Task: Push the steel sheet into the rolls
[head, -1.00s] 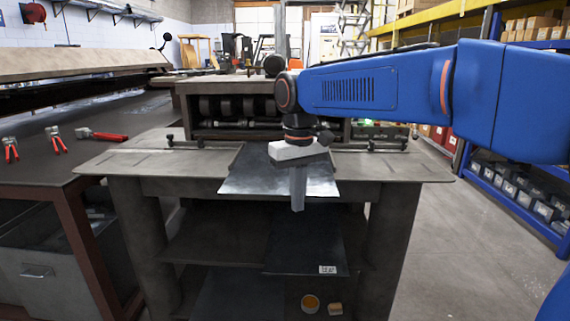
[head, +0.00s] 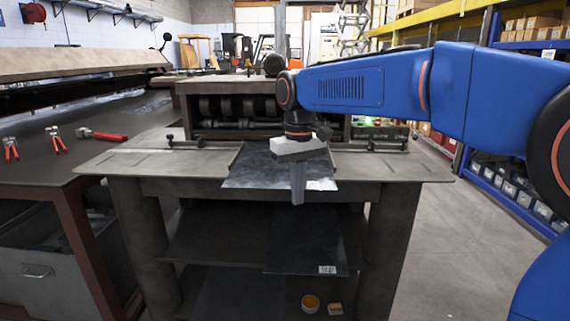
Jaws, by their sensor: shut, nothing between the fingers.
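The steel sheet (head: 250,172) lies flat on the forming machine's table, its front edge sticking out a little past the table edge. Its far end runs back toward the dark rolls (head: 235,106) in the machine housing; the arm hides part of that end, so I cannot tell whether it touches them. My gripper (head: 298,200) is shut and empty, pointing down at the sheet's near edge, right of its middle. I cannot tell whether the fingers touch the edge.
Side guides (head: 385,147) with knobs stand on the table. A lower shelf holds a dark labelled sheet (head: 305,245). Red-handled tools (head: 100,135) lie on the left bench. Blue shelving (head: 500,175) stands at the right, with free floor between.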

